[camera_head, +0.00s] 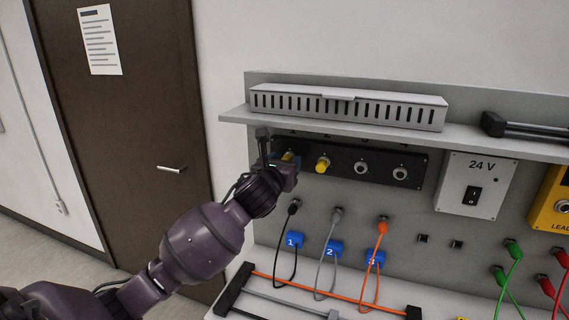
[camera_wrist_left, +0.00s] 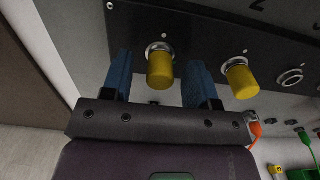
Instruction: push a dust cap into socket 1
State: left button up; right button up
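A black socket panel (camera_head: 340,160) hangs under the shelf with a row of round sockets. A yellow dust cap (camera_wrist_left: 160,70) is at the leftmost socket, with the metal ring showing around its far end; how deep it sits I cannot tell. It is partly hidden by my gripper in the head view (camera_head: 288,157). A second yellow cap (camera_head: 322,164) is at the second socket, also in the wrist view (camera_wrist_left: 240,82). The two sockets to the right (camera_head: 361,168) are bare. My left gripper (camera_wrist_left: 158,62) is open, its blue fingers on either side of the first cap with visible gaps. My right gripper is not in view.
The grey shelf (camera_head: 470,140) with a slotted cover (camera_head: 345,106) overhangs the panel. Below are blue numbered tags (camera_head: 292,240) with black, grey and orange leads. A 24 V switch box (camera_head: 475,184) is at right. A brown door (camera_head: 130,120) stands at left.

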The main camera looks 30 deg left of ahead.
pick_arm(q)
jog(key=b+v, duration=0.1)
jog(key=v, duration=0.9)
jog(key=shift+s, duration=0.4)
jog(key=s+d+f+n+g, duration=0.1)
jog(key=s+f+n+g, duration=0.3)
jog(key=f+n, duration=0.45)
jog(key=s+d+f+n+g, duration=0.1)
jog(key=s+f+n+g, duration=0.2)
jog(key=s+f+n, duration=0.5)
jog(key=s+d+f+n+g+h, duration=0.2)
jog(key=s+d+f+n+g, duration=0.1)
jog(key=s+f+n, duration=0.4)
jog(key=s+d+f+n+g+h, duration=0.1)
jog(key=s+d+f+n+g, duration=0.3)
jog(key=s+n, duration=0.5)
jog(key=w+f+t+b, duration=0.1)
jog(key=w+f+t, duration=0.2)
jog(key=f, duration=0.3)
jog(key=w+f+t+h+b, duration=0.1)
jog(key=w+f+t, duration=0.3)
jog(key=f, duration=0.3)
jog(key=shift+w+a+f+t, duration=0.15)
jog(key=shift+w+a+t, duration=0.15)
jog(key=shift+a+t, duration=0.25)
